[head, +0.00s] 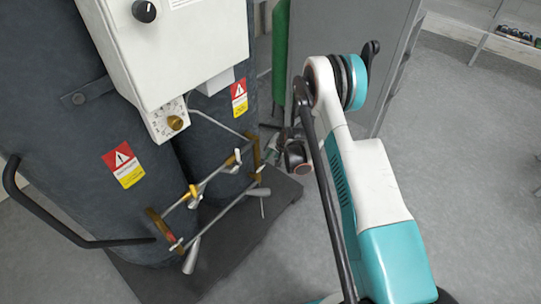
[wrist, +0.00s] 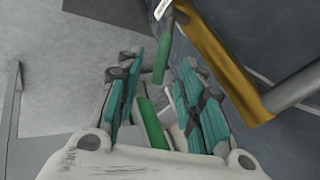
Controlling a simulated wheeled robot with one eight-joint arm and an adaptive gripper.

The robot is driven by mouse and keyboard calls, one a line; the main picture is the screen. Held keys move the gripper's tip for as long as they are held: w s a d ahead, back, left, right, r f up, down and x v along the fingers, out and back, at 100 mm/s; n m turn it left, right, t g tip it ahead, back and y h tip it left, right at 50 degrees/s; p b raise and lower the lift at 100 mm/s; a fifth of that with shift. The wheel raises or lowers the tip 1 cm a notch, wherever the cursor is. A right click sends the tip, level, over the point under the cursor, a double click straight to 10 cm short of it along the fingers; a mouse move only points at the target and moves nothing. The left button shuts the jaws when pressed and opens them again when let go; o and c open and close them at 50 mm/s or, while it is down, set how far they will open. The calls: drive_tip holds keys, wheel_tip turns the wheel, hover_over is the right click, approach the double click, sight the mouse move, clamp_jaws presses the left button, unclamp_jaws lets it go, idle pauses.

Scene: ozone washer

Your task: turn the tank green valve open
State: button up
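In the wrist view, a green lever-like piece (wrist: 152,122), probably the green valve handle, shows in the gap between my fingers. Another green piece (wrist: 161,60) shows just beyond it; I cannot tell whether they belong to one handle. My gripper (wrist: 163,85) is open, with a teal-padded finger on each side of the gap. I cannot tell whether a finger touches the green piece. In the head view, my gripper (head: 281,147) is partly hidden by my arm, low beside the right end of the tank pipework. The green handle cannot be made out there.
A brass fitting (wrist: 222,62) is close to my right finger in the wrist view. In the head view, pipes with white levers (head: 195,191) run in front of the dark tanks (head: 60,160). A white control box (head: 165,45) is above. Open floor (head: 470,190) is at right.

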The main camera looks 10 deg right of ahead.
sight(271, 152)
drive_tip(key=shift+b+x, duration=0.55)
drive_tip(key=shift+x, duration=1.65)
clamp_jaws()
